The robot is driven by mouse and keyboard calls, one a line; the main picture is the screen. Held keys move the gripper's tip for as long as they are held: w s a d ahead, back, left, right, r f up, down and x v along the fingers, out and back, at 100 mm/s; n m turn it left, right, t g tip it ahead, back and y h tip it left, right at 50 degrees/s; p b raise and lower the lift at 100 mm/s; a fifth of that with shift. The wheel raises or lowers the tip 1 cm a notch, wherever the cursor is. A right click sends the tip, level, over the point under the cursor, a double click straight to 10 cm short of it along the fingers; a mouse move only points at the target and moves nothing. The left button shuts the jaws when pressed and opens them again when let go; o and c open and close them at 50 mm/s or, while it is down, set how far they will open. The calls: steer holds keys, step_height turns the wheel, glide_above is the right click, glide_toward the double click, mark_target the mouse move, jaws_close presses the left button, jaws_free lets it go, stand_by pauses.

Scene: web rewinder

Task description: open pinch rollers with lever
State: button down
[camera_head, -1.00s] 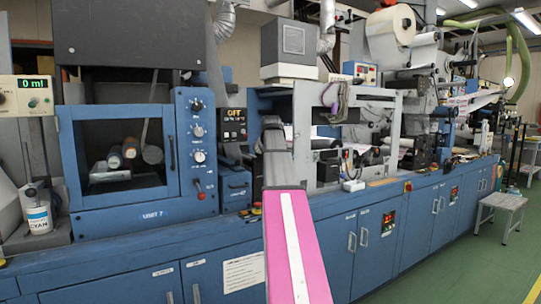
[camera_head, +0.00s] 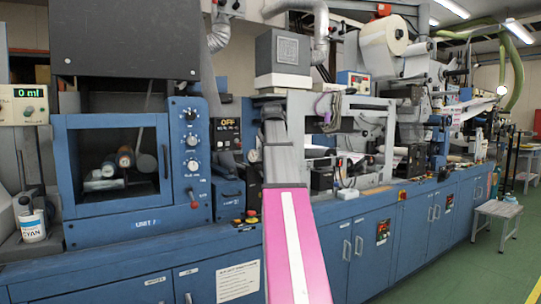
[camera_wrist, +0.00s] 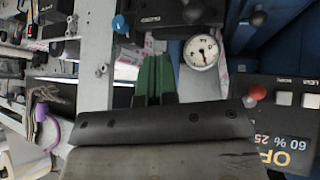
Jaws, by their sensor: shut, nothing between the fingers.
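My gripper shows in the wrist view as two green fingers (camera_wrist: 153,68) lying together, shut and empty, beyond a dark bar. In the head view my arm reaches toward the machine and hides the gripper's tips. In the wrist view, black round knobs (camera_wrist: 193,11) stand at the top, one more (camera_wrist: 258,18) at top right; I cannot tell which belongs to the pinch-roller lever. The fingers point toward a gap left of a round gauge (camera_wrist: 201,50) and appear apart from the knobs. The pinch rollers are not clearly identifiable.
A control panel (camera_head: 228,134) reading OFF is close left. The machine frame (camera_head: 375,105) stands right. A grey stool (camera_head: 497,211) stands on the green floor at right.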

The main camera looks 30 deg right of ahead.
steer(key=shift+v, duration=1.1)
